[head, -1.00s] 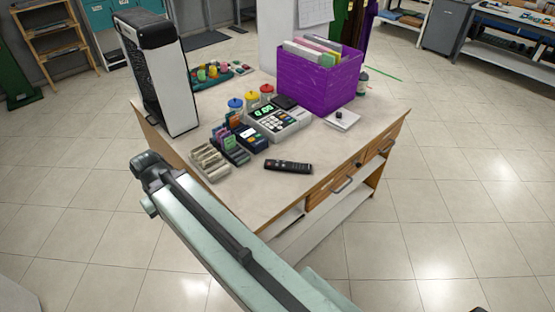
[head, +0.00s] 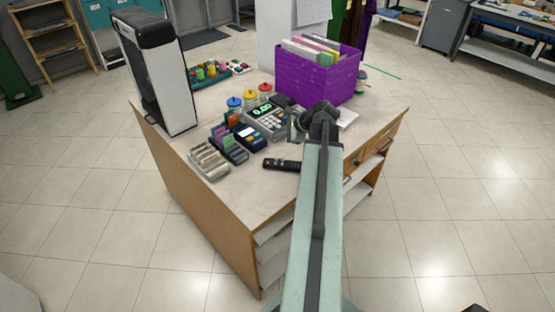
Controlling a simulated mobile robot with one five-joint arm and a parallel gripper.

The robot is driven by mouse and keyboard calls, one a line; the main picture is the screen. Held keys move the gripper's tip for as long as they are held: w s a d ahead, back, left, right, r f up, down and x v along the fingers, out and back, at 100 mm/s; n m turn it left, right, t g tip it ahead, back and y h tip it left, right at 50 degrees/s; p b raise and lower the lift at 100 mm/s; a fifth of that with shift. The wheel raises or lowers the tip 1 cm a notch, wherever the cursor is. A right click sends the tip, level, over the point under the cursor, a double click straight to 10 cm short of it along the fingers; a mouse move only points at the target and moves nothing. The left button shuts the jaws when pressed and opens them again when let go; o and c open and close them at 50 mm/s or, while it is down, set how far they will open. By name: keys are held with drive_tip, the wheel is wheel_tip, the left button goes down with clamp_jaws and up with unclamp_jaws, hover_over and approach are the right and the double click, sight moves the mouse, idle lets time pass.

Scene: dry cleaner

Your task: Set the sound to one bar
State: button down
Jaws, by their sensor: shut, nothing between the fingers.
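The counter (head: 215,200) holds several small devices, and I cannot tell which one sets the sound. A white flat box (head: 348,119) lies right of the card machines; its dark knob, seen earlier, is now hidden behind my arm. A black remote (head: 282,164) lies near the counter's front edge. A tall white unit with a black mesh face (head: 160,72) stands at the left. No sound bars are readable. My gripper (head: 297,127) is over the counter, between the cash register (head: 267,119) and the white box, shut and empty, partly masked by my wrist.
A purple crate of folders (head: 318,78) stands behind my wrist. Drawers with handles (head: 367,155) stick out at the right side. The floor in front is clear.

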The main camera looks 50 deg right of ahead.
sight(279, 161)
idle(0.3)
wheel_tip(279, 161, down, 9)
drive_tip(key=b, duration=0.9)
idle(1.6)
drive_tip(key=shift+f+b, duration=0.3)
drive_tip(key=shift+f+b, duration=0.35)
idle(0.5)
drive_tip(key=shift+r+p, duration=0.75)
drive_tip(key=shift+r, duration=0.1)
